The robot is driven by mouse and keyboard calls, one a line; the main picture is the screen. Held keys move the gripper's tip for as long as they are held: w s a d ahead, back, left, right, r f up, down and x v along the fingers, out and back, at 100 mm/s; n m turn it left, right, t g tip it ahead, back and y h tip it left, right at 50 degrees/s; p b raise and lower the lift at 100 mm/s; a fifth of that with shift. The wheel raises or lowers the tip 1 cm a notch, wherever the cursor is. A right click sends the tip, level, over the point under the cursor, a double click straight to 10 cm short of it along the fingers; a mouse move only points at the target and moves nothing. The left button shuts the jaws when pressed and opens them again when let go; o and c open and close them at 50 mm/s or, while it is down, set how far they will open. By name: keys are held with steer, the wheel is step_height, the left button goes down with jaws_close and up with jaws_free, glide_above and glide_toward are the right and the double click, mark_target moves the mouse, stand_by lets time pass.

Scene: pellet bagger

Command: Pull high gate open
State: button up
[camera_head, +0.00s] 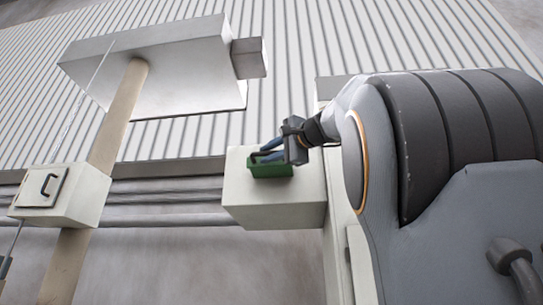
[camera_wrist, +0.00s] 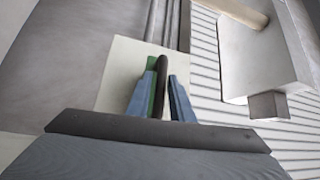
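A green plate (camera_head: 270,169) with a dark handle (camera_head: 266,155) sits on the front of a pale box (camera_head: 275,207) in the head view's middle. My gripper (camera_head: 268,151) is at this handle. In the wrist view my gripper's two blue fingers (camera_wrist: 162,88) stand on either side of the dark handle (camera_wrist: 161,80). Narrow gaps seem to show between handle and fingers, so they look open around it. The green plate (camera_wrist: 152,98) is partly hidden behind the left finger. No label shows which part is the high gate.
Another pale box (camera_head: 89,194) with a dark handle (camera_head: 52,186) sits at left on a slanted tan pipe (camera_head: 112,125). A large metal box (camera_head: 180,66) is above. Horizontal rails (camera_head: 165,195) run between the two pale boxes. A ribbed wall (camera_head: 300,40) stands behind.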

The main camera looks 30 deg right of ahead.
mark_target(271, 153)
steer(key=shift+o, duration=0.9)
steer(key=shift+s+a, duration=0.1)
steer(key=shift+s, duration=0.05)
steer(key=s+b, duration=0.1)
steer(key=s, duration=0.1)
steer(key=s+b, duration=0.1)
steer(key=s+d+f, duration=0.1)
steer(key=s, duration=0.1)
steer(key=shift+s+b, duration=0.35)
steer(key=shift+b, duration=0.05)
steer(key=shift+s+b, duration=0.3)
steer(key=shift+s, duration=0.6)
